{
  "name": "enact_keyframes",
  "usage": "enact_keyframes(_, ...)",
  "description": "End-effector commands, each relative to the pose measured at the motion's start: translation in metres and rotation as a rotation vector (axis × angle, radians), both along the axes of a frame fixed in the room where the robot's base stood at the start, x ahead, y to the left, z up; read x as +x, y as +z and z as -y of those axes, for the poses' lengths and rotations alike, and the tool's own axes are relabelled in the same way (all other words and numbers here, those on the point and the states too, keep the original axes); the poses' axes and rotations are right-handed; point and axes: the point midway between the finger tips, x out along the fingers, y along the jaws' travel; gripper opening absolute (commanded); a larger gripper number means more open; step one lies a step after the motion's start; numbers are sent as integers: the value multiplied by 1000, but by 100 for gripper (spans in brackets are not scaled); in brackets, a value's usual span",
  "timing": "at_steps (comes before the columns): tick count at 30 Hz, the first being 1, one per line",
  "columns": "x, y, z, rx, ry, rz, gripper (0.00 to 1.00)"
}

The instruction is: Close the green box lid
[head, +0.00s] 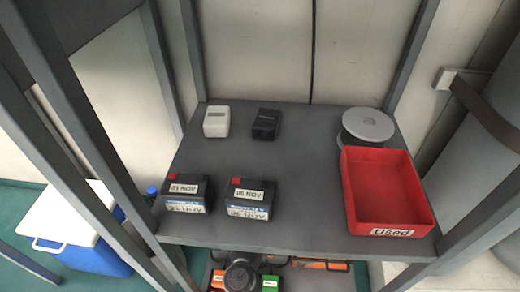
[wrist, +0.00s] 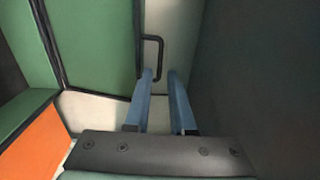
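No green box with a lid can be made out for certain. In the wrist view a flat green panel (wrist: 95,45) with dark edges fills the upper left; I cannot tell whether it is the lid. My gripper (wrist: 160,76) shows there with two blue fingers apart and nothing seen between them. A black bar handle (wrist: 161,42) on a pale surface stands just beyond the fingertips; contact cannot be told. My gripper is out of the head view.
A grey shelf (head: 300,190) holds a red "Used" tray (head: 385,190), a round grey reel (head: 368,125), two dated black batteries (head: 188,192), a white block (head: 216,121) and a black block (head: 266,124). A blue-white cooler (head: 70,230) stands lower left. An orange panel (wrist: 38,145) borders the wrist view.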

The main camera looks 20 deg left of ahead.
Motion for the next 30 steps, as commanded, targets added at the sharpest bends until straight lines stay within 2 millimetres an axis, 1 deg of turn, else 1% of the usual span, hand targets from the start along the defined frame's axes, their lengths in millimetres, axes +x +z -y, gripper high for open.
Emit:
enact_keyframes(1, 10, 1, -3, 3, -1, 1, 23)
enact_keyframes(6, 38, 1, -11, 3, -1, 1, 23)
enact_keyframes(9, 52, 2, -15, 2, 0, 2, 23)
enact_keyframes(13, 65, 2, -18, 0, -1, 0, 23)
enact_keyframes(18, 73, 3, -21, 1, 1, 0, 23)
enact_keyframes(27, 75, 4, -21, 0, 1, 0, 23)
enact_keyframes(28, 75, 4, -21, 0, 1, 0, 19)
enact_keyframes(30, 74, 4, -21, 0, 1, 0, 6)
